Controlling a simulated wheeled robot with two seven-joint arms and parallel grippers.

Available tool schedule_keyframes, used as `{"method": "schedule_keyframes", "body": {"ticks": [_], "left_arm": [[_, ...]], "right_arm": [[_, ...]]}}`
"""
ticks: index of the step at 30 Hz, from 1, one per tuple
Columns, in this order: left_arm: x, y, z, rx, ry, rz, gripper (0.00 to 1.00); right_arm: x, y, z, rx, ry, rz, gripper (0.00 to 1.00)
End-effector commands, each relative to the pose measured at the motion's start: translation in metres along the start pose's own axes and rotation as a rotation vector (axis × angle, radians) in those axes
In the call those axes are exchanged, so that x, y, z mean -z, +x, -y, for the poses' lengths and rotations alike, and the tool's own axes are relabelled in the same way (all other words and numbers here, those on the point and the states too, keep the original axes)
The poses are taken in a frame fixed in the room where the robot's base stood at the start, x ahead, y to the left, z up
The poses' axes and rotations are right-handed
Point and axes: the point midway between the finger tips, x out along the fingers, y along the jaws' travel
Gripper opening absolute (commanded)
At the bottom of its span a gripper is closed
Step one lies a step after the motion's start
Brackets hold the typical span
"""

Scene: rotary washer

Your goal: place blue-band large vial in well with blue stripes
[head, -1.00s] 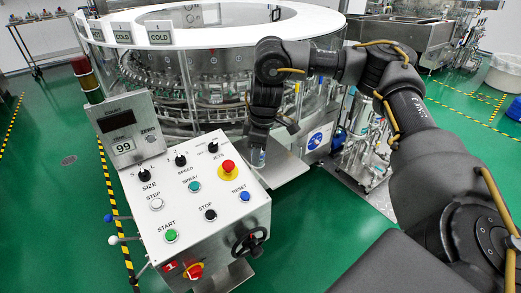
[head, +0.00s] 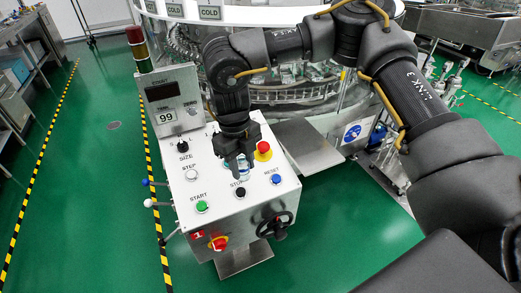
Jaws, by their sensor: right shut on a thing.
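My right gripper (head: 238,157) points down over the control panel (head: 215,218) of the washer. It is shut on a small clear vial (head: 244,172) with a bluish tint, which hangs upright just above the panel face. The vial's band is too small to make out, and the fingers hide part of it. The rotary washer (head: 300,92) stands behind, with a ring of wells inside its clear guard. I cannot pick out a well with blue stripes. My left gripper is not in view.
A bare metal shelf (head: 309,147) sits right of the panel, in front of the washer. Buttons, a red emergency stop (head: 263,148) and a handwheel (head: 275,226) stick out from the panel. A count display (head: 168,103) stands at its left.

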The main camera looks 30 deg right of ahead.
Motion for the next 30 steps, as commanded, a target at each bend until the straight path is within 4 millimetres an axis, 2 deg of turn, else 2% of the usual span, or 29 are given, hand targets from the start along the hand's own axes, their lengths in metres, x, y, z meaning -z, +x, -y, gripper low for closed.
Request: {"method": "schedule_keyframes", "body": {"ticks": [1,9,15,18,21,24,28,30], "left_arm": [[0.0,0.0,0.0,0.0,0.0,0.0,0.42],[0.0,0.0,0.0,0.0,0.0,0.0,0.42],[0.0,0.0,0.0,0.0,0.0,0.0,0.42],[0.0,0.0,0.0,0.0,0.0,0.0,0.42],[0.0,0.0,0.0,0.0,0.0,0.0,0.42],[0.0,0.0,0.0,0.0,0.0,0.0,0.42],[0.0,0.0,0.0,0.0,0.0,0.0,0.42],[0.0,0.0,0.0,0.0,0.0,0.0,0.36]], "right_arm": [[0.002,0.002,-0.012,0.026,-0.178,-0.001,0.1],[0.017,0.013,-0.065,0.149,-1.194,-0.002,0.1],[0.033,0.024,-0.096,0.236,-1.921,-0.002,0.1],[0.042,0.03,-0.108,0.272,-2.225,-0.001,0.1],[0.049,0.034,-0.117,0.301,-2.465,0.001,0.1],[0.053,0.037,-0.122,0.321,-2.63,0.0,0.1],[0.056,0.039,-0.126,0.334,-2.742,0.001,0.1],[0.057,0.04,-0.126,0.337,-2.765,0.001,0.1]]}}
